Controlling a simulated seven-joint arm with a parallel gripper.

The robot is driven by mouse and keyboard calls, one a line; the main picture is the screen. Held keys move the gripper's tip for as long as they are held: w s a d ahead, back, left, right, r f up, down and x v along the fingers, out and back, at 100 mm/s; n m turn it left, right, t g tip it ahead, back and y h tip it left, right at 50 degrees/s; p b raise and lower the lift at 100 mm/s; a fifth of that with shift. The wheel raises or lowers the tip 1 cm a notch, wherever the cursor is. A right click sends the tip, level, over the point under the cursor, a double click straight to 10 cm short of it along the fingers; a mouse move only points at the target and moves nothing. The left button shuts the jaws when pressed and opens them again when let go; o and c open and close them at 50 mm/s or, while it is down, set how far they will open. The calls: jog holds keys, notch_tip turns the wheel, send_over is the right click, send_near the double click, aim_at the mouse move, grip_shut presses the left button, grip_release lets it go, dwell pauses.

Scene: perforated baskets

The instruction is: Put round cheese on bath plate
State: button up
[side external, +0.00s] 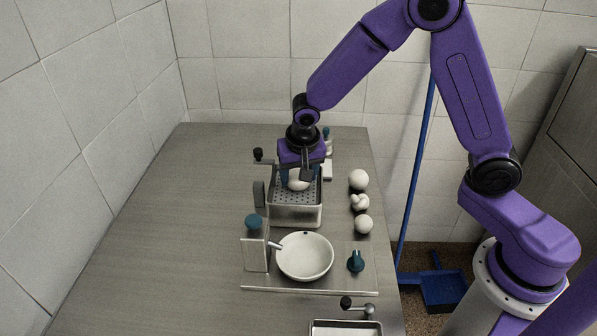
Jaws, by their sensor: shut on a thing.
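My gripper (299,178) is shut on a white, rounded cheese (298,184). It holds the cheese at the perforated metal basket (296,212); I cannot tell whether the cheese touches the basket's floor. The fingers hide part of the cheese. A shallow white round dish (304,262), which may be the bath plate, sits empty in front of the basket, on a flat metal base (315,288).
Two white balls (358,179) (363,224) and a lumpy white piece (360,202) line the table's right side. A teal-knobbed post (254,243) and a teal knob (355,261) flank the dish. A metal tray (345,322) lies in front. The table's left is clear.

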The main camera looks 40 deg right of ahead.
jog(key=shift+f, duration=0.4)
dwell(0.3)
jog(key=o, duration=1.2)
jog(key=shift+c, duration=0.2)
jog(key=shift+w+a+r, duration=0.1)
jog(key=shift+r, duration=3.9)
